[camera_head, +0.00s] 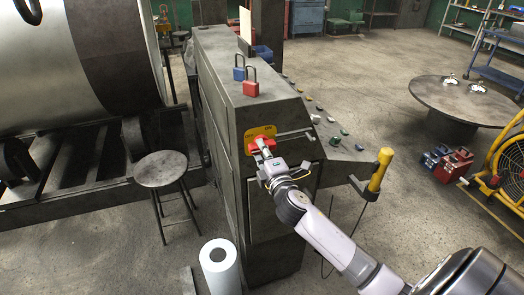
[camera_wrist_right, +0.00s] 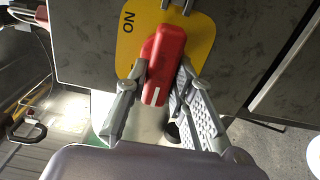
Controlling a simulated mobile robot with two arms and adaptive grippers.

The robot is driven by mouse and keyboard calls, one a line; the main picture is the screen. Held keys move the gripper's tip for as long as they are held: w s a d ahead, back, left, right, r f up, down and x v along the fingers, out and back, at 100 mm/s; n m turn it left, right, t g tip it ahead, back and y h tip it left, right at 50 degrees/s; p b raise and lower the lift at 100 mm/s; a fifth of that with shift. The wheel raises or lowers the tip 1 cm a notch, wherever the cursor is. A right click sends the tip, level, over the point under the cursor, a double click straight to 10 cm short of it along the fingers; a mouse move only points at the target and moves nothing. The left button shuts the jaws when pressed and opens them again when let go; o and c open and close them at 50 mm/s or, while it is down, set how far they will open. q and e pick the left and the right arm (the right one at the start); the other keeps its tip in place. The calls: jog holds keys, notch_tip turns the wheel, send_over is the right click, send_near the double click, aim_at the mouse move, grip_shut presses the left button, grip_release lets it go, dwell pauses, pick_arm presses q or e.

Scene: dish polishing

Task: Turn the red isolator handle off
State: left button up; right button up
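The red isolator handle (camera_head: 256,148) sits on a yellow plate (camera_head: 250,135) on the front of the grey control cabinet. My right gripper (camera_head: 265,155) is at the handle and partly hides it in the head view. In the right wrist view the red handle (camera_wrist_right: 166,60) lies between the two fingers of my right gripper (camera_wrist_right: 162,80). The fingertips lean in on both sides and appear to touch it. The word ON shows on the yellow plate (camera_wrist_right: 200,45), to the left of the handle. My left gripper is in neither view.
A red padlock (camera_head: 250,88) and a blue padlock (camera_head: 239,73) stand on the grey cabinet (camera_head: 222,75). A yellow-handled lever (camera_head: 380,170) sticks out at its right. A stool (camera_head: 161,170) and a white roll (camera_head: 219,268) stand to the left.

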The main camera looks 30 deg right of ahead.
jog(key=o, duration=0.4)
jog(key=v, duration=1.2)
dwell(0.3)
